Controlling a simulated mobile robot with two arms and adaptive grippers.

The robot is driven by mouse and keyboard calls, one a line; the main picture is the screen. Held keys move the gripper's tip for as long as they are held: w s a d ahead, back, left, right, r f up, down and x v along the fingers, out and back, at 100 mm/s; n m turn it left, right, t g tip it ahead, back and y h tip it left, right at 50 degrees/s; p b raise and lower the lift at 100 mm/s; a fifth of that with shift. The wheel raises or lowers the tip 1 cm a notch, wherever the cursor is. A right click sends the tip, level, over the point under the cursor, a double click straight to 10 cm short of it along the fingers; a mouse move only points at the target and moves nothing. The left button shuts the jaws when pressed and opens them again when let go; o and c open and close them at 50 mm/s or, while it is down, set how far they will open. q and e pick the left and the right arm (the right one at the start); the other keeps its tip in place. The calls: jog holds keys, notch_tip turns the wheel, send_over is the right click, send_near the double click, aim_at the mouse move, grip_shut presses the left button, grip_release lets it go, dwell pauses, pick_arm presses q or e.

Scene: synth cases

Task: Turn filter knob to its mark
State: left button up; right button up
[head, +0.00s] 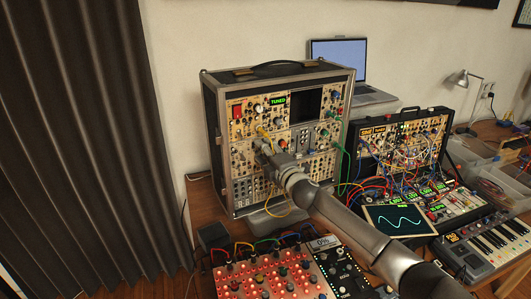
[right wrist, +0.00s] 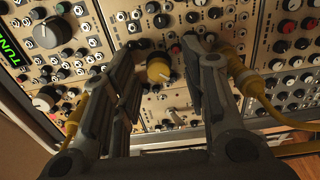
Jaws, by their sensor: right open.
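The tall synth case (head: 212,150) stands upright on the table, its beige panel full of knobs and jacks. In the right wrist view a yellow knob (right wrist: 158,70) with a pale pointer line sits between the fingers of my right gripper (right wrist: 163,45). The fingers are open, one on each side, with visible gaps to the knob. I cannot read a filter label or make out its mark. In the head view my right gripper (head: 268,150) is at the middle left of the panel and hides the knob. My left gripper is out of view.
Yellow plugs with cables stick out left (right wrist: 75,115) and right (right wrist: 240,75) of my fingers. A lit TUNED display (head: 278,100) is above. A second patched case (head: 405,140), a waveform screen (head: 400,220), a red mixer (head: 265,280) and a keyboard (head: 485,245) crowd the table.

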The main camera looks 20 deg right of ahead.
jog(key=shift+s+d, duration=0.1)
jog(key=shift+s, duration=0.3)
jog(key=s+d, duration=0.2)
jog(key=s, duration=0.9)
